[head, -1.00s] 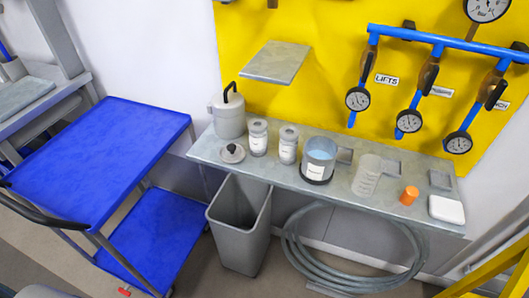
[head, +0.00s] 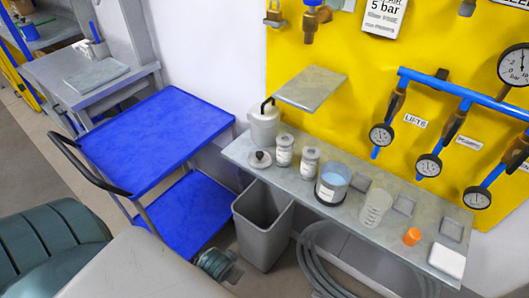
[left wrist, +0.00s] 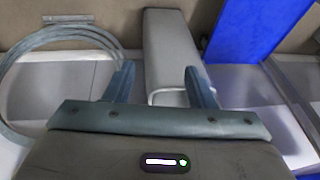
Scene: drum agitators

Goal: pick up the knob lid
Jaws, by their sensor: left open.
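The knob lid (head: 260,159) is a small grey disc with a dark knob on top. It lies flat at the left end of the grey shelf (head: 388,228), in front of the pale can with a black handle (head: 264,127), in the head view. My left gripper (left wrist: 160,85) is open and empty in the left wrist view, with the grey bin beyond its fingers. My left arm shows at the lower left of the head view, below the shelf and away from the lid. The lid is not seen in the left wrist view. My right gripper is not in view.
Two labelled jars (head: 284,150) (head: 309,160) stand right of the lid, then a blue-filled beaker (head: 332,184), a clear jug (head: 375,208) and an orange cap (head: 412,236). A grey bin (head: 262,232) stands below the shelf. A blue cart (head: 155,140) is to the left.

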